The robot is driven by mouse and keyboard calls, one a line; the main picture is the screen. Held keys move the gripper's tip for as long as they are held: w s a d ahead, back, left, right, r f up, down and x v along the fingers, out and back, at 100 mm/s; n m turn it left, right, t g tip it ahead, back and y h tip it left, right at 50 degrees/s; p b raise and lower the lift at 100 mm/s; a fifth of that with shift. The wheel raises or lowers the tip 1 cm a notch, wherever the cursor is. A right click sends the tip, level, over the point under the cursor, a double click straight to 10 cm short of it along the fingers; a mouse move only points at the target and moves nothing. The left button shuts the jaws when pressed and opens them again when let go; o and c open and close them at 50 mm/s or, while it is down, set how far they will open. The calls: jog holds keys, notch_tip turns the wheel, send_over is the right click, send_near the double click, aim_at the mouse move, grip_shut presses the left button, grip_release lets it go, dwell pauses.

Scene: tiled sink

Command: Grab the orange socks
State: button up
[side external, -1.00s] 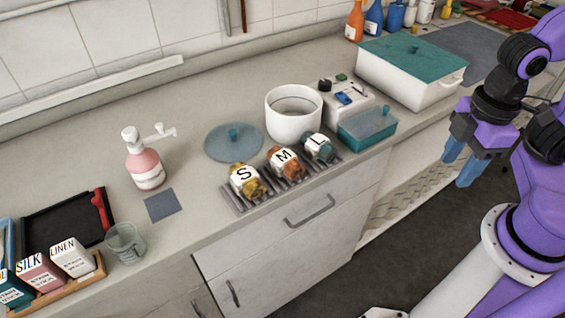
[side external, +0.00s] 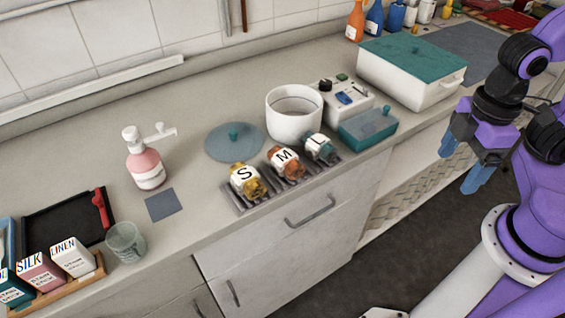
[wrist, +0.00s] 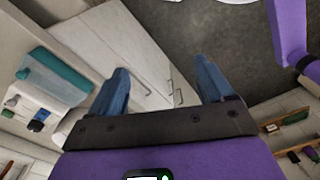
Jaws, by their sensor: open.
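The orange socks (side external: 293,171) are a rolled bundle with a white band marked "M". They sit on a dark slatted rack (side external: 262,196) at the counter's front edge. Yellow socks (side external: 256,187) marked "S" lie to their left and teal socks (side external: 321,147) with a white band lie to their right. My gripper (side external: 461,167) is at the right, off the front of the counter and well apart from the socks. Its blue fingers are spread and empty. They also show in the wrist view (wrist: 163,88); the socks are not visible there.
A white pot (side external: 294,128) stands right behind the rack, with a round lid (side external: 234,142) to its left. A pink pump bottle (side external: 146,165) is at the left. The space before the counter is clear.

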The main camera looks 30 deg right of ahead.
jog(key=shift+o, duration=0.3)
jog(key=a+f+m+y, duration=0.2)
jog(key=a+y, duration=0.1)
jog(key=a, duration=0.6)
jog(key=a+f+m+y, duration=0.2)
jog(key=a+f+y, duration=0.1)
jog(key=a, duration=0.7)
jog(key=m+t+h, duration=0.5)
jog(key=m+t, duration=0.2)
jog(key=t, duration=0.6)
send_near(294, 164)
jog(key=shift+x, duration=4.2)
jog(key=shift+a, duration=0.1)
jog(key=shift+w+f, duration=0.1)
jog(key=shift+w, duration=0.05)
